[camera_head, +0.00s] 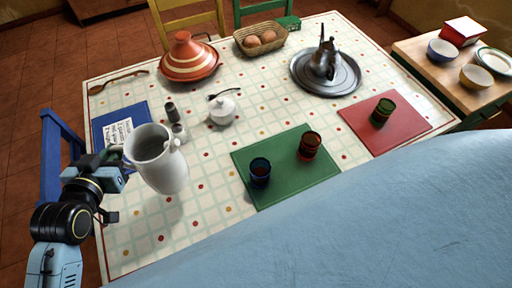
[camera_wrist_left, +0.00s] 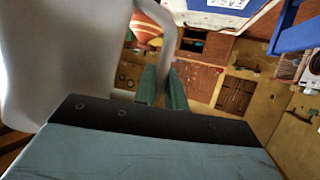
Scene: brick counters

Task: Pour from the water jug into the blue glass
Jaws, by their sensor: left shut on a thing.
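The white water jug (camera_head: 160,168) is at the left of the table in the head view, mouth up and slightly tilted; I cannot tell whether its base touches the cloth. My left gripper (camera_head: 118,172) is at the jug's left side. In the left wrist view the jug (camera_wrist_left: 55,50) fills the left, and the green fingers of my left gripper (camera_wrist_left: 162,88) are shut on its handle (camera_wrist_left: 168,35). The blue glass (camera_head: 260,172) stands upright on the green mat (camera_head: 275,192), to the right of the jug and apart from it. My right gripper is not in view.
An amber-red glass (camera_head: 309,146) shares the green mat. A green glass (camera_head: 382,112) stands on the red mat (camera_head: 412,126). A white sugar bowl (camera_head: 222,110) and shakers (camera_head: 172,112) stand behind the jug. Bare cloth lies between jug and green mat.

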